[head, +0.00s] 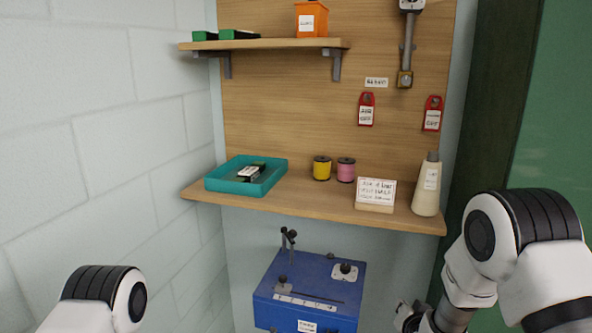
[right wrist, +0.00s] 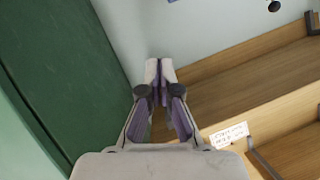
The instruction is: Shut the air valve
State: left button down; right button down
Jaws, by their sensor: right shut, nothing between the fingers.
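A grey pipe (head: 407,50) runs down the upper right of the wooden back panel, with a pale fitting (head: 411,5) at the top edge and a brass piece (head: 405,79) at its lower end. I cannot tell which part is the air valve's handle or how it is set. Two red tags (head: 366,109) (head: 433,113) hang below it. My right gripper (head: 404,316) is low in the head view, right of the blue box and well below the pipe. In the right wrist view its fingers (right wrist: 159,72) are shut and empty. My left gripper is out of view.
The lower shelf (head: 300,203) holds a teal tray (head: 215,181), yellow (head: 321,168) and pink (head: 346,170) spools, a sign (head: 376,192) and a cream bottle (head: 427,190). Below is a blue box (head: 310,290) with knobs. A green panel (head: 545,100) stands at right.

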jog(key=s+f+n+g, duration=0.2)
jog(key=s+f+g, duration=0.3)
jog(key=s+f, duration=0.7)
jog(key=s+f+n+g, duration=0.1)
jog(key=s+f+g, duration=0.1)
jog(key=s, duration=0.8)
jog(key=s+f+n+g+y, duration=0.1)
jog(key=s+f+g, duration=0.2)
jog(key=s, duration=0.7)
jog(key=s+f+n+g, duration=0.1)
jog(key=s+f+g, duration=0.2)
jog(key=s, duration=0.6)
jog(key=shift+s+a+f, duration=0.2)
jog(key=shift+s+f, duration=0.2)
jog(key=shift+f, duration=0.35)
jog(key=shift+w, duration=0.1)
